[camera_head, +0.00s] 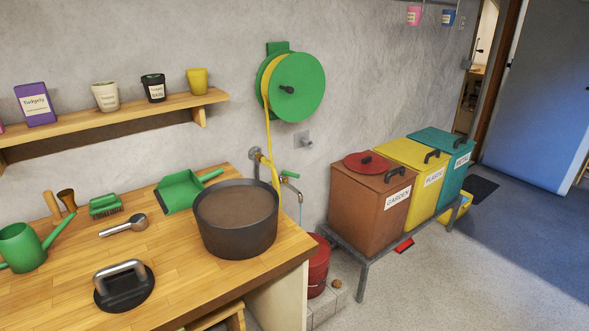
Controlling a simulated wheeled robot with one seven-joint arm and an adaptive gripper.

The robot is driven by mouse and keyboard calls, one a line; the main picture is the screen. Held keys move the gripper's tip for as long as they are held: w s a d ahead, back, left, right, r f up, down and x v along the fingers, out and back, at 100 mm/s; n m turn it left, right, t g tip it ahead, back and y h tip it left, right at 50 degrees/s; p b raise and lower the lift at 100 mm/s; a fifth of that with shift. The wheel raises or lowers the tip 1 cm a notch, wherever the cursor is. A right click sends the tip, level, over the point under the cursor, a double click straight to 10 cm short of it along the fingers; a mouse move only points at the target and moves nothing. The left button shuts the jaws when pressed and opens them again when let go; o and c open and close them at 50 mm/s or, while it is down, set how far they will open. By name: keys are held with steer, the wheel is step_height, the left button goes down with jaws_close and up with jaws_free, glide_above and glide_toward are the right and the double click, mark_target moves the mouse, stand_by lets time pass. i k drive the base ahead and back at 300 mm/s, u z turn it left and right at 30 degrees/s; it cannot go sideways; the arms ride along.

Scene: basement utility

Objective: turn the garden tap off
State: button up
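The garden tap (287,179) is on the back wall, just behind and above the right side of the dark pot on the bench. A yellow hose (268,128) comes down from the green reel (291,88) past the brass wall fitting (258,156); where the hose ends is hidden behind the pot. A red bucket (318,267) stands under the tap, partly hidden by the bench. My gripper is not in view.
The large dark pot (240,244) of soil stands at the bench's right corner, in front of the tap. Bins (368,213) on a metal stand are right of the bucket. Floor at front right is clear.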

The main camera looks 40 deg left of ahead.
mark_target(285, 173)
steer(key=u, duration=0.55)
steer(key=i, duration=0.8)
steer(key=u, duration=0.9)
